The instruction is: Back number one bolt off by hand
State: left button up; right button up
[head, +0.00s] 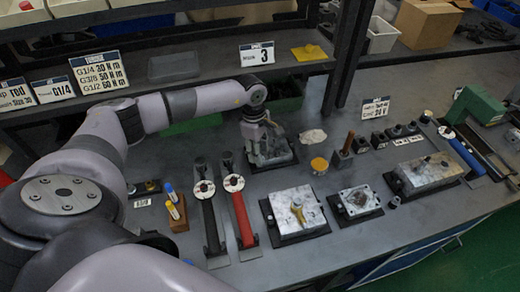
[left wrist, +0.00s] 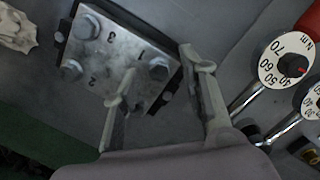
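A grey metal valve block (head: 284,158) sits on a dark base at the middle of the bench. In the left wrist view the block (left wrist: 117,58) shows engraved numbers 1, 2 and 3 and hex bolts near its corners. The number one bolt (left wrist: 158,68) is seated by the figure 1. My left gripper (head: 262,135) points down over the block. In the left wrist view its two fingers (left wrist: 163,80) are apart, with the number one bolt seen in the gap between them; contact is not visible. The left finger covers part of the block. My right gripper is not in view.
Two torque wrenches with dials, one black-handled (head: 211,225) and one red-handled (head: 241,212), lie left of the block's front. A crumpled pale cloth (head: 314,136) and yellow-lidded jar (head: 319,165) are to the right. Other valve blocks (head: 297,212) stand in front right.

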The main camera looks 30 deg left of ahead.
pick_arm(q)
jog(key=shift+c, duration=0.3)
grip_shut()
jog(key=n, duration=0.8)
jog(key=shift+n+t+y, duration=0.3)
jog(key=shift+n+t, duration=0.1)
jog(key=n, duration=0.6)
jog(key=shift+d+r+y, duration=0.1)
jog(key=shift+y, duration=0.2)
jog(key=n, duration=0.7)
jog(key=shift+y, duration=0.4)
